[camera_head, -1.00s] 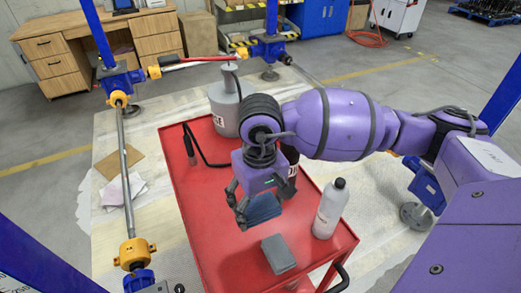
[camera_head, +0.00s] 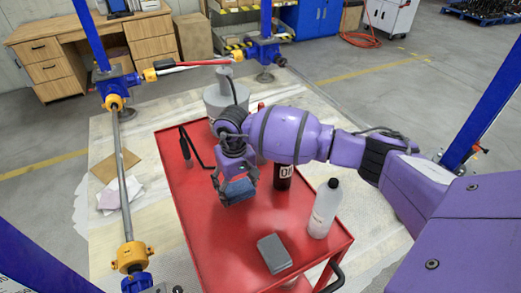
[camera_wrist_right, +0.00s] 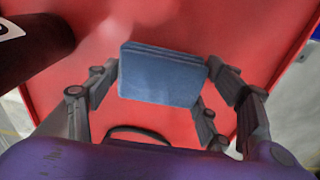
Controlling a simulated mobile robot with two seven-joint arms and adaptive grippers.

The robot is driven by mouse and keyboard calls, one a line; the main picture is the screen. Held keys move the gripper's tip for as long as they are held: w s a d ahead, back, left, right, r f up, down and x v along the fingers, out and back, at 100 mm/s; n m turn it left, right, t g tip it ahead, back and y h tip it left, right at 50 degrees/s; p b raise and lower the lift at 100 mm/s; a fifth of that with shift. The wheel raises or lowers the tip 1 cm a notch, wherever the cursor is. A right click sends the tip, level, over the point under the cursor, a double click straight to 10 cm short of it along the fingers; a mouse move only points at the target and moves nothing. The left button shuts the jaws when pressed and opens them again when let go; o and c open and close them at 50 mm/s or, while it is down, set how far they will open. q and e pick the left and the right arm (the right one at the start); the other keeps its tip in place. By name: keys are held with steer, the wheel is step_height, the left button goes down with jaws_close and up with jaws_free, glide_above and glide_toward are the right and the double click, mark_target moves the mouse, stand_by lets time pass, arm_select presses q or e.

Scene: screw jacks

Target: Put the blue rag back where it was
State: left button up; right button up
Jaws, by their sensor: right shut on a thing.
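The blue rag (camera_head: 238,191), a folded block, is between the fingers of my right gripper (camera_head: 235,183), above the red cart top (camera_head: 210,245). In the right wrist view the rag (camera_wrist_right: 160,75) sits between the fingertips of the right gripper (camera_wrist_right: 165,85), with red surface behind it. I cannot tell how high the rag is above the cart. My left gripper is not in view.
On the cart, a grey folded block (camera_head: 274,253) lies near the front, a white bottle (camera_head: 325,208) stands at right, and a dark bottle (camera_head: 283,176) stands behind the arm. A grey canister (camera_head: 222,98) stands at the back.

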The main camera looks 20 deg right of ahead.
mark_target(238, 193)
step_height(238, 193, down, 3)
steer(key=shift+w+a+f, duration=0.1)
steer(key=shift+w, duration=0.05)
steer(key=o, duration=1.2)
steer(key=shift+r, duration=0.2)
step_height(238, 193, up, 11)
steer(key=shift+f, duration=0.1)
steer(key=shift+r, duration=0.5)
